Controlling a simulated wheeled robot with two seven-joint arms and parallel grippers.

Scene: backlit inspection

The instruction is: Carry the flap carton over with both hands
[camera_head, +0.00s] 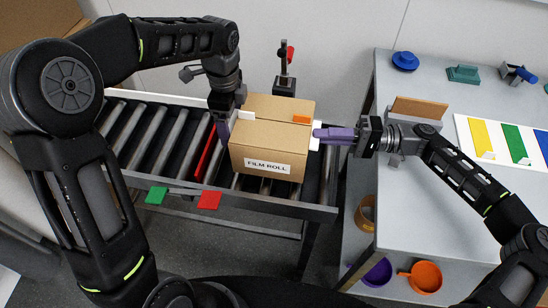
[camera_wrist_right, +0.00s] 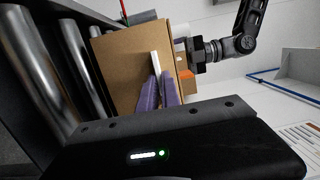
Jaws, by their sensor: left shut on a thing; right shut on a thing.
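The brown flap carton (camera_head: 262,150) has a white FILM ROLL label on its front and is at the right end of the roller conveyor. I cannot tell whether it rests on the rollers or is slightly lifted. My left gripper (camera_head: 222,128) is at its left side, its purple fingers partly hidden, shut on the carton. My right gripper (camera_head: 318,135) is shut on a white tab at its right side. In the right wrist view, the purple fingers (camera_wrist_right: 159,92) pinch the white tab (camera_wrist_right: 155,62) beside the carton's brown face (camera_wrist_right: 125,75). An orange piece (camera_head: 301,119) is on the carton's top edge.
The roller conveyor (camera_head: 140,128) runs left of the carton, with a red strip across it. A grey table (camera_head: 400,190) stands to the right, with yellow, green and blue panels, a blue item (camera_head: 405,60) and a teal item (camera_head: 463,73).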

